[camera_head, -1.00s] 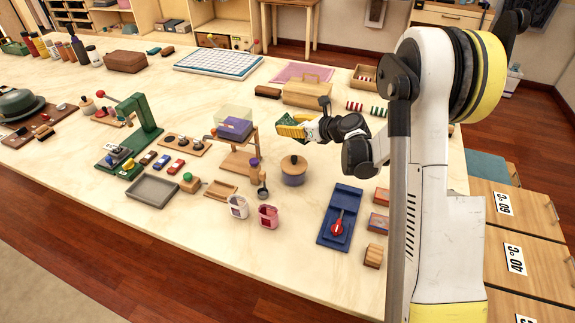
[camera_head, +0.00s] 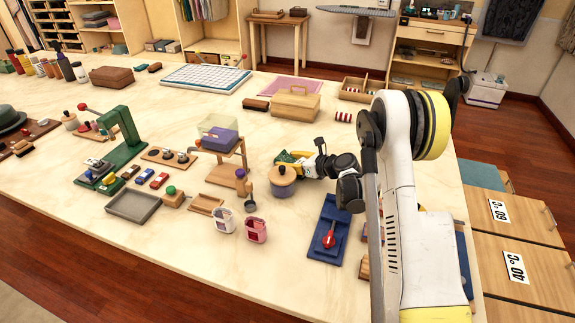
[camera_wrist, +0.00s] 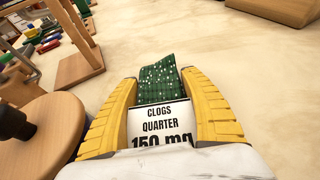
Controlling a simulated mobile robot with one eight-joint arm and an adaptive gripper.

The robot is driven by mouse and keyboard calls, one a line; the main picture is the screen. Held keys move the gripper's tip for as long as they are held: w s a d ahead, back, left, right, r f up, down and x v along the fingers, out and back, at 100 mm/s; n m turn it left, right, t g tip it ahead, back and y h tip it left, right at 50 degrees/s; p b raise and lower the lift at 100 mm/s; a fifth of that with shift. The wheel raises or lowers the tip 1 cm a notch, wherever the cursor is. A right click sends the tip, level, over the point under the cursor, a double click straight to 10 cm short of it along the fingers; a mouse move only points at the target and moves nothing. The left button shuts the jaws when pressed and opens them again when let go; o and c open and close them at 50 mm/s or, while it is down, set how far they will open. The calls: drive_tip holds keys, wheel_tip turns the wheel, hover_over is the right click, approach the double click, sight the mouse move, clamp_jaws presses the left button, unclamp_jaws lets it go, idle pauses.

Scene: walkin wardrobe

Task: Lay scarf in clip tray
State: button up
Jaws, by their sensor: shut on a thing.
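A green cloth with white dots, which looks like the scarf (camera_wrist: 158,82), sticks out between the yellow fingers of my gripper (camera_wrist: 160,95) in the wrist view. The fingers are shut on it. A white card reading "CLOGS QUARTER 150 mg" (camera_wrist: 160,122) covers its near part. In the head view my gripper (camera_head: 285,157) is low over the table, just behind the wood-lidded pot (camera_head: 283,184). A shallow grey tray (camera_head: 134,205) and a wooden divided tray with striped rolls (camera_head: 356,88) are in view; I cannot tell which is the clip tray.
The pot's lid (camera_wrist: 38,135) is close to the left finger in the wrist view. A wooden stand with a purple box (camera_head: 222,140) is left of my gripper. A blue board (camera_head: 328,228) lies in front. The tabletop behind my gripper is partly clear, up to a wooden case (camera_head: 295,105).

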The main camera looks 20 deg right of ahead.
drive_tip(key=shift+r, duration=0.15)
drive_tip(key=o, duration=1.1)
drive_tip(key=shift+f, duration=0.2)
drive_tip(key=shift+o, duration=0.2)
